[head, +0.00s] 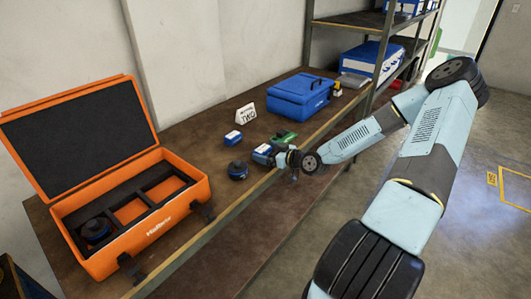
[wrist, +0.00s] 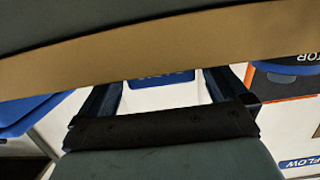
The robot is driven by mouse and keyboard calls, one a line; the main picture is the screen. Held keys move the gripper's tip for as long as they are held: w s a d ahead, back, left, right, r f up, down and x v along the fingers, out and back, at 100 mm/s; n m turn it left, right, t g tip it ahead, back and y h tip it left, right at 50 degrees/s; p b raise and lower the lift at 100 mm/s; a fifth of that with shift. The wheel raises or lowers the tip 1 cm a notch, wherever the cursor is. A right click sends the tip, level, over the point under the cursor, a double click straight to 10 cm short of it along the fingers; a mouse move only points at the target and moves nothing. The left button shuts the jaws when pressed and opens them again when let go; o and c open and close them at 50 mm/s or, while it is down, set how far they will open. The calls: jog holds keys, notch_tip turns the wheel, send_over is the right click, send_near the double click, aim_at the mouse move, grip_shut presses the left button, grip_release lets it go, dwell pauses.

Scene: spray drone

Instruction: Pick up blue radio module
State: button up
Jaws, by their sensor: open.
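A small blue box with a white label (head: 233,138) lies on the brown workbench (head: 190,135). A second small blue-and-white block (head: 262,153) is right at my gripper (head: 274,156), partly hidden by it. I cannot tell for sure which of the two is the radio module. My gripper is low over the bench's front edge, with its fingers apart. In the wrist view my gripper (wrist: 160,92) has a blue piece with pale lettering (wrist: 160,77) showing between its fingers. I cannot tell whether they touch it; a tan and dark shape hides the upper part.
A blue round part (head: 238,171) and a green part (head: 285,137) lie near my gripper. An open orange case (head: 150,240) with dark foam stands at left. A blue case (head: 300,95) and a white sign (head: 246,113) stand behind. A shelf post (head: 378,60) rises at right.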

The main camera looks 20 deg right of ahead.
jog(key=shift+x, duration=1.2)
jog(key=c, duration=1)
